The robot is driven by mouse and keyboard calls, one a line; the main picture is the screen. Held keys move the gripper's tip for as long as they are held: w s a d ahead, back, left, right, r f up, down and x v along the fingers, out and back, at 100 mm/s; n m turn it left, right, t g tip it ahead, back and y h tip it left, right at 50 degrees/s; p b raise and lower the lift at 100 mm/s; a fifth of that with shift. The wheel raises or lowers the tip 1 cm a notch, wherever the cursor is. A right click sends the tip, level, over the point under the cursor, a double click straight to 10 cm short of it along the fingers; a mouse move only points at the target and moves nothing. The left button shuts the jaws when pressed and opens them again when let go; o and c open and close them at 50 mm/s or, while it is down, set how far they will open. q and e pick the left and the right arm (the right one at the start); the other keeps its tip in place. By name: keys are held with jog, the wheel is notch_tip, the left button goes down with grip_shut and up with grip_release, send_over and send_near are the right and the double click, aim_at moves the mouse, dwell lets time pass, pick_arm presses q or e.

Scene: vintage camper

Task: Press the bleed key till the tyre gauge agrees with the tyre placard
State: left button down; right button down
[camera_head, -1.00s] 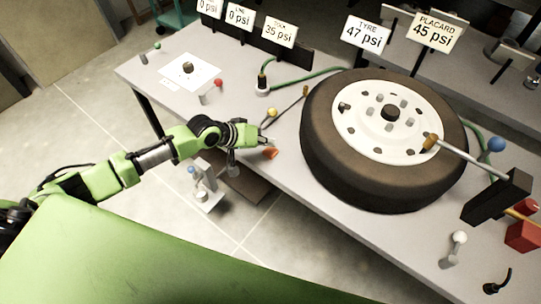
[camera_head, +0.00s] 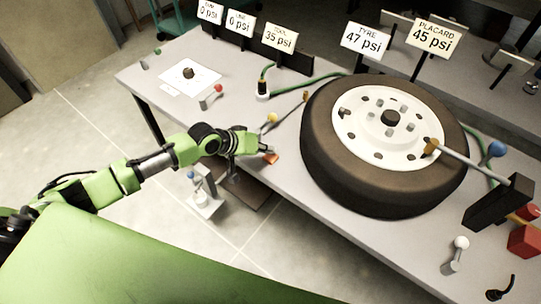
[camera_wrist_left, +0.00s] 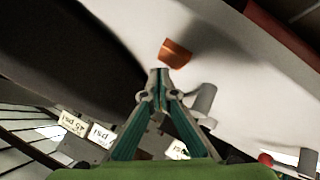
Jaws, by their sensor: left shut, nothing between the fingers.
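The tyre gauge sign (camera_head: 365,41) reads 47 psi. The tyre placard (camera_head: 434,36) beside it reads 45 psi. An orange piece (camera_head: 271,159), which looks like the bleed key, is at the bench's front edge, left of the tyre (camera_head: 330,165). My left gripper (camera_head: 270,150) is shut and empty right by the orange piece. In the left wrist view the orange piece (camera_wrist_left: 175,53) is just beyond the closed fingertips (camera_wrist_left: 159,72). I cannot tell whether they touch. My right gripper is in neither view.
A yellow-knobbed lever (camera_head: 272,118) stands behind the gripper. A red-knobbed lever (camera_head: 218,88) is farther left. Further signs include a 35 psi one (camera_head: 280,38). A rod with a brown tip (camera_head: 432,146) reaches over the wheel. Bench space around the white sheet (camera_head: 190,74) is fairly clear.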

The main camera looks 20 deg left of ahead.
aim_at(269, 158)
pick_arm(q)
jog(key=shift+f, duration=0.15)
dwell(0.4)
jog(key=shift+f, duration=0.3)
jog(key=shift+f+b, duration=0.4)
jog(key=shift+f, duration=0.15)
dwell(0.9)
jog(key=shift+s+r, duration=0.1)
jog(key=shift+r, duration=0.05)
jog(key=shift+r+p, duration=0.8)
jog(key=shift+p, duration=0.15)
notch_tip(269, 158, up, 5)
jog(key=p, duration=0.5)
jog(key=shift+r, duration=0.1)
jog(key=shift+d, duration=0.1)
